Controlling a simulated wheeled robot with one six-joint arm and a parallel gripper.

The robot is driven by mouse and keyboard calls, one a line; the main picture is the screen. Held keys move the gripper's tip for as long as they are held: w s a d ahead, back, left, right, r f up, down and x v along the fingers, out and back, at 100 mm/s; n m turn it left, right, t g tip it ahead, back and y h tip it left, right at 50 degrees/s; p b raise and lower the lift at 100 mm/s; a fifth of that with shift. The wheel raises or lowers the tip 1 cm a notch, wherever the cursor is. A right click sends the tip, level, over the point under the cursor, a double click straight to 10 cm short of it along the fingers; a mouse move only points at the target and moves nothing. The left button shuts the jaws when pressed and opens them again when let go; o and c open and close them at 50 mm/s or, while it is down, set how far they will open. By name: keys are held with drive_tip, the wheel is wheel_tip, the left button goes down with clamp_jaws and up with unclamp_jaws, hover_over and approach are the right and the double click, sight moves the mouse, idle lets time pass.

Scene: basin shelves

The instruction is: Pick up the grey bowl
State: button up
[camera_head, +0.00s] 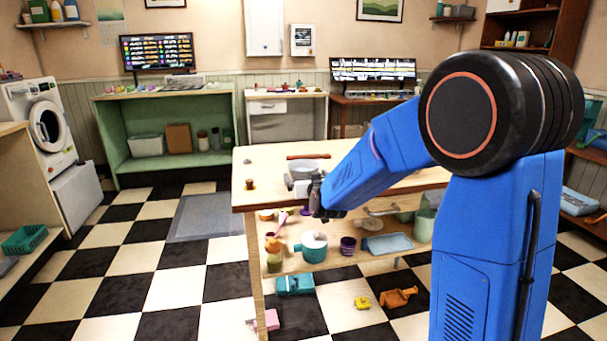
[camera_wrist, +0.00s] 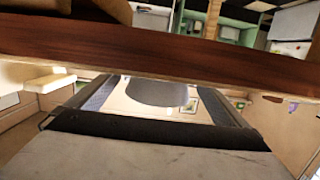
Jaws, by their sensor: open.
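The grey bowl (camera_head: 305,167) is on the wooden worktable (camera_head: 262,160), near its left end in the head view. My gripper (camera_head: 299,186) is at the near side of the bowl, close to the tabletop. Part of the bowl is hidden behind it. Whether they touch cannot be told. In the wrist view a rounded grey shape (camera_wrist: 157,92), apparently the bowl, shows beyond the open jaws. Nothing is seen held between them.
A reddish-brown handled item (camera_head: 308,156) lies just behind the bowl. A small brown item (camera_head: 249,184) stands on the table to the left. The shelf below holds a teal-and-white pot (camera_head: 314,246) and several other items. Checkered floor is open at left.

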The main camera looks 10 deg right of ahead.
drive_tip(key=w, duration=0.4)
drive_tip(key=shift+w+f, duration=0.2)
drive_tip(key=shift+f, duration=0.2)
drive_tip(key=c, duration=1.2)
drive_tip(key=shift+c, duration=0.2)
drive_tip(key=shift+r, duration=0.2)
wheel_tip(320, 180, up, 9)
drive_tip(key=shift+r, duration=0.2)
drive_tip(key=shift+r, duration=0.1)
